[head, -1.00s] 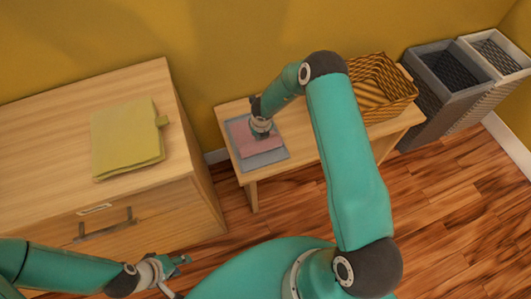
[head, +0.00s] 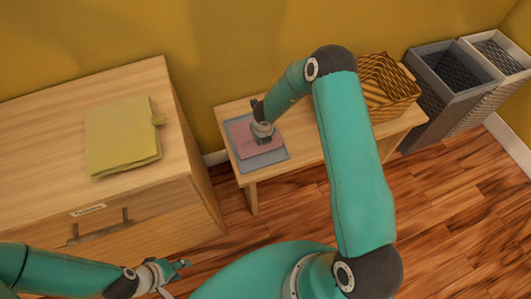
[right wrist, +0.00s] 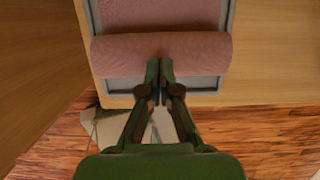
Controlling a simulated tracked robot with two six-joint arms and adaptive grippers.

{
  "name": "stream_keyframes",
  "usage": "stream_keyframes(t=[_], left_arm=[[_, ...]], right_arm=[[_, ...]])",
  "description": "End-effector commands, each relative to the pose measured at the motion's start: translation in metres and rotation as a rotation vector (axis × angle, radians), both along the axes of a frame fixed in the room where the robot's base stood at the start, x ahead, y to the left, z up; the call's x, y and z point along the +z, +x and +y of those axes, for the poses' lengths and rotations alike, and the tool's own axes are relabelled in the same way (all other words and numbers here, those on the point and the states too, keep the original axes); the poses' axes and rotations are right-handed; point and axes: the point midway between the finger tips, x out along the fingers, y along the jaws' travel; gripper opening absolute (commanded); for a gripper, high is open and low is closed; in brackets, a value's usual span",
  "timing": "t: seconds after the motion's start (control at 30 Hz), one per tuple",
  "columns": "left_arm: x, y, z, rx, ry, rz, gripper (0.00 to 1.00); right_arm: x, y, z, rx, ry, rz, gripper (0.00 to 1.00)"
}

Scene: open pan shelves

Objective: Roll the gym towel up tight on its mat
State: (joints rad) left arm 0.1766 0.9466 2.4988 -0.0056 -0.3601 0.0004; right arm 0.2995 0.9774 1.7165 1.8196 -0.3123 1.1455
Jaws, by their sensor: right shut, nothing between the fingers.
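The pink gym towel (head: 239,130) lies on the blue-grey mat (head: 270,160) on the low wooden bench. In the right wrist view, the towel's near end is a thick roll (right wrist: 190,52), with flat towel (right wrist: 160,14) beyond it. The mat's rim (right wrist: 207,84) shows on the near side of the roll. My right gripper (right wrist: 160,66) is shut and empty, its fingertips at the near side of the roll's middle; I cannot tell if they touch. In the head view the right gripper (head: 263,141) partly covers the towel. My left gripper (head: 182,264) is low, away from the bench, its jaws unclear.
A woven basket (head: 385,100) stands on the bench's right end. Grey bins (head: 445,85) stand further right. A wooden cabinet (head: 60,120) with a yellow-green folder (head: 120,140) on top is at left. Bare bench (head: 305,145) lies between mat and basket.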

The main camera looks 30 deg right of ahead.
Motion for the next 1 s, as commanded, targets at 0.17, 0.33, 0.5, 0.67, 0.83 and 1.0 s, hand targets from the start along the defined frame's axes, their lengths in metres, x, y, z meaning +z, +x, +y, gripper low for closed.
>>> stream_keyframes(t=[0.17, 0.33, 0.5, 0.67, 0.83, 1.0], left_arm=[[-0.0038, 0.0, 0.0, 0.0, 0.0, 0.0, 0.4], [-0.0065, 0.0, 0.0, 0.0, 0.0, 0.0, 0.4], [-0.0091, -0.0001, 0.0, 0.0, 0.0, 0.0, 0.4], [-0.0083, 0.0, 0.0, 0.0, 0.0, 0.0, 0.4], [-0.0069, -0.0001, 0.0, 0.0, 0.0, 0.0, 0.4], [-0.0064, 0.0, 0.0, 0.0, 0.0, 0.0, 0.4]], right_arm=[[-0.0048, 0.0001, -0.0001, 0.0, 0.0, 0.0, 0.0], [-0.0082, 0.0001, -0.0001, 0.0, 0.0, 0.0, 0.0], [-0.0116, 0.0001, -0.0002, -0.001, 0.0, 0.0, 0.0], [-0.0111, 0.0, -0.0002, -0.001, 0.0, 0.0, 0.0], [-0.0112, -0.0001, -0.0002, -0.001, 0.0, 0.0, 0.0], [-0.0117, -0.0001, -0.0002, -0.001, 0.0, 0.0, 0.0]])
